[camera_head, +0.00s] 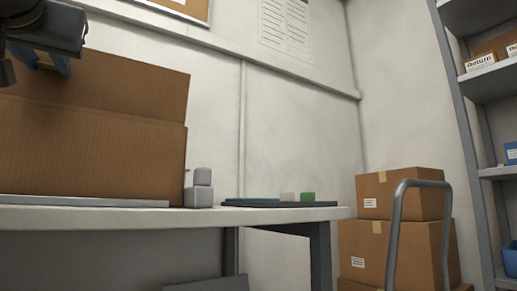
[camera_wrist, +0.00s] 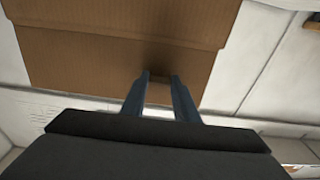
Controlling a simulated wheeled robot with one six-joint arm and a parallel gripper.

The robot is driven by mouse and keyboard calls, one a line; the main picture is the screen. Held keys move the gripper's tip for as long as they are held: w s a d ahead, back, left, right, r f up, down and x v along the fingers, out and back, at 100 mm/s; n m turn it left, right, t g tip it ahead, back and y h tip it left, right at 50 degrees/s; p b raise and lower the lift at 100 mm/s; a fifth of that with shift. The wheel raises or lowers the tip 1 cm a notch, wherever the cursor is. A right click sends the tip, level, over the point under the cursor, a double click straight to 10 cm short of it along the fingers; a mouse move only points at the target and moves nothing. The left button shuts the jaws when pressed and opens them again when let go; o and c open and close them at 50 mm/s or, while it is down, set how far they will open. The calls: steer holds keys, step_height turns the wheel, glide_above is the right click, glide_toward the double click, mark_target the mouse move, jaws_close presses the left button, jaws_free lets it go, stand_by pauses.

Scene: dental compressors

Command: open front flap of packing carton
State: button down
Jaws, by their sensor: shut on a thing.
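The brown packing carton (camera_head: 90,155) stands on the table at the left in the head view. Its front flap (camera_head: 130,90) stands up above a crease line, nearly in line with the front wall. In the wrist view the flap (camera_wrist: 90,70) fills the upper part, with the crease above it. My gripper (camera_head: 52,66) is at the flap's upper edge, at the top left of the head view. In the wrist view my gripper (camera_wrist: 159,76) is shut on the flap's edge. The inside of the carton is hidden.
On the table (camera_head: 270,214), small grey blocks (camera_head: 198,188) stand right of the carton, beside a dark flat tray (camera_head: 260,203) with small items. Stacked cartons (camera_head: 385,245) on a hand cart (camera_head: 395,225) stand at the right, by a grey shelf (camera_head: 466,120).

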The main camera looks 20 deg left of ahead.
steer(key=c, duration=1.4)
jaws_free()
steer(key=shift+o, duration=0.2)
steer(key=p+v, duration=0.1)
steer(key=v, duration=0.6)
steer(key=shift+s+d+p, duration=0.2)
steer(key=shift+d+p, duration=0.1)
steer(key=shift+p, duration=0.05)
